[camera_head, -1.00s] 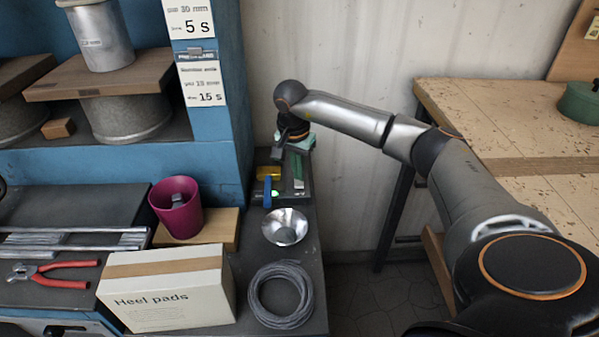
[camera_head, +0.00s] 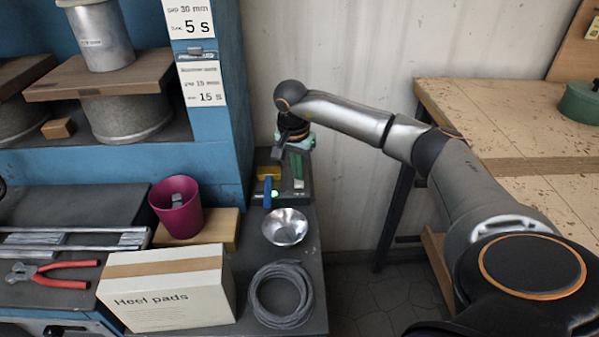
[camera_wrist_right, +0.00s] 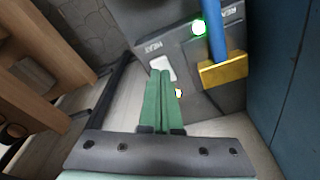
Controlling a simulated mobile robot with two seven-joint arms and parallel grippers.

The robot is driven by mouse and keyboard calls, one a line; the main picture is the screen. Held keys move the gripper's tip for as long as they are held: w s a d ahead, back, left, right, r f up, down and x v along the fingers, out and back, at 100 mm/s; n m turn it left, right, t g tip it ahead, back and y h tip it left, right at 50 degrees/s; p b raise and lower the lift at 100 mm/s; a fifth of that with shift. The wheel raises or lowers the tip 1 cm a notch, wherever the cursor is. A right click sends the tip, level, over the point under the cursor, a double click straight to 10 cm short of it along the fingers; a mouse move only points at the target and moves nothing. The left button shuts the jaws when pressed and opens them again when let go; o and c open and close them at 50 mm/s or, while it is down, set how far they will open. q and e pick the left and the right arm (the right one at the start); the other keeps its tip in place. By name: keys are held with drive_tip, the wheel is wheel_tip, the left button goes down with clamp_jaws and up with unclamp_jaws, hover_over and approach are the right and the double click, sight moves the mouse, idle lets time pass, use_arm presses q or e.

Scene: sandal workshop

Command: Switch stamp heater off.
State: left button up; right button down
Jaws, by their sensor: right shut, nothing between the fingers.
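The stamp heater (camera_wrist_right: 198,70) is a dark box with the labels HEAT and READY. A blue-handled stamp with a brass block (camera_wrist_right: 224,69) is on it. The green light by READY (camera_wrist_right: 198,27) is lit, and a small pale yellow light (camera_wrist_right: 179,93) shows beside my fingers. A white switch (camera_wrist_right: 163,68) sits by HEAT, partly covered by my right gripper (camera_wrist_right: 160,74). Its green fingers are shut and empty, with the tips at the switch; I cannot tell whether they touch. In the head view the right gripper (camera_head: 298,182) is over the heater at the bench's back. My left gripper is out of view.
A metal bowl (camera_head: 285,227) and a grey cable coil (camera_head: 281,294) lie nearer on the bench. A Heel pads box (camera_head: 165,290) and magenta cup (camera_head: 177,208) stand left. A blue cabinet wall (camera_head: 232,120) rises close beside the heater.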

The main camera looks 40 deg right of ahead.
sight(299, 184)
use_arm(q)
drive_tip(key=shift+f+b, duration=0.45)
use_arm(e)
drive_tip(key=shift+f, duration=0.9)
wheel_tip(299, 184, up, 2)
drive_tip(key=shift+r+p, duration=0.2)
drive_tip(key=shift+p, duration=0.9)
wheel_tip(299, 184, up, 3)
drive_tip(key=shift+f+p, duration=0.15)
drive_tip(key=shift+p, duration=1.05)
drive_tip(key=shift+r+p, duration=0.85)
drive_tip(key=shift+r, duration=0.1)
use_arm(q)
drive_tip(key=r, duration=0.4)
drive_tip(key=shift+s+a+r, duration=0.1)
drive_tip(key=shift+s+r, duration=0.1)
